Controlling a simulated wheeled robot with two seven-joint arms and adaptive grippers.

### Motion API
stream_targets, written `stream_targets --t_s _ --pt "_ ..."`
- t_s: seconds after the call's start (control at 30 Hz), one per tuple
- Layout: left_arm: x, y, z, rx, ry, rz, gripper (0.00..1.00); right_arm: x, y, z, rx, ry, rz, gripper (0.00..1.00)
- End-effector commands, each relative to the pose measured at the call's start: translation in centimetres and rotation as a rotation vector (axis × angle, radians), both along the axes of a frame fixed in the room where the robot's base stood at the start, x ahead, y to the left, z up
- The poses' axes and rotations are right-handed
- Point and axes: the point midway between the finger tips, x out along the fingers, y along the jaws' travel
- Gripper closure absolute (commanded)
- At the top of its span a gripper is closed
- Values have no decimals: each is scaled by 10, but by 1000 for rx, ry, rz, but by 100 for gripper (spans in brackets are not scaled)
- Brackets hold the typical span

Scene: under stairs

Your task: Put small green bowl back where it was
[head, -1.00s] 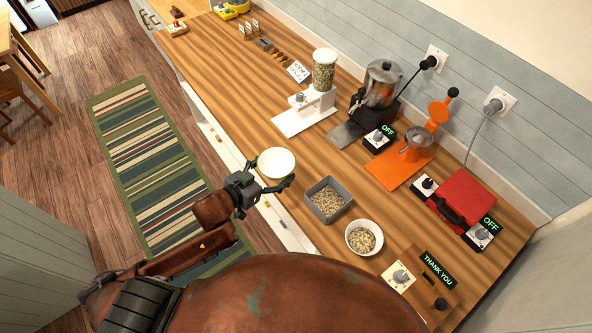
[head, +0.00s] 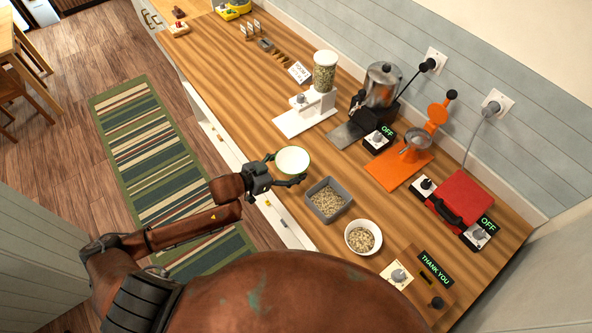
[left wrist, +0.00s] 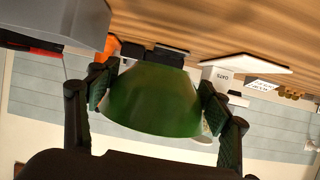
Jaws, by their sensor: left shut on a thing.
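The small green bowl (head: 293,161) has a white inside and a green rim and outside. My left gripper (head: 281,170) is shut on it, at the counter's front edge in the head view. In the left wrist view the bowl's green outside (left wrist: 155,98) sits between the two fingers (left wrist: 158,100). The bowl appears to be above the counter, though the exact gap is hard to tell. My right gripper is not in view.
A grey square tray of oats (head: 345,190) and a white bowl of oats (head: 376,228) stand to the right. A white dispenser (head: 322,98), steel blender (head: 383,85), orange juicer (head: 398,171) and red grill (head: 463,197) line the back. Wooden counter (head: 240,95) is clear at left.

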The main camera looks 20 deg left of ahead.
Motion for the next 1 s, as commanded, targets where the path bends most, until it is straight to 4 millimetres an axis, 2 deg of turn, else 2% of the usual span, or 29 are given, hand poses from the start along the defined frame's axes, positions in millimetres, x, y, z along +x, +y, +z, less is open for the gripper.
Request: stream_targets --t_s 0.1,0.2,0.37,0.6,1.0 --pt "16 -6 -20 -2 -1 0 86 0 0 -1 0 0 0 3" --pt "24 -9 -29 -1 -2 0 86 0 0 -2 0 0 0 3" --pt "30 -11 -39 -1 -2 0 86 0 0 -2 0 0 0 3" --pt "32 -11 -68 -2 0 1 86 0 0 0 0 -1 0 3" --pt "32 -12 -74 -1 -1 0 86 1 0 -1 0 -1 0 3"
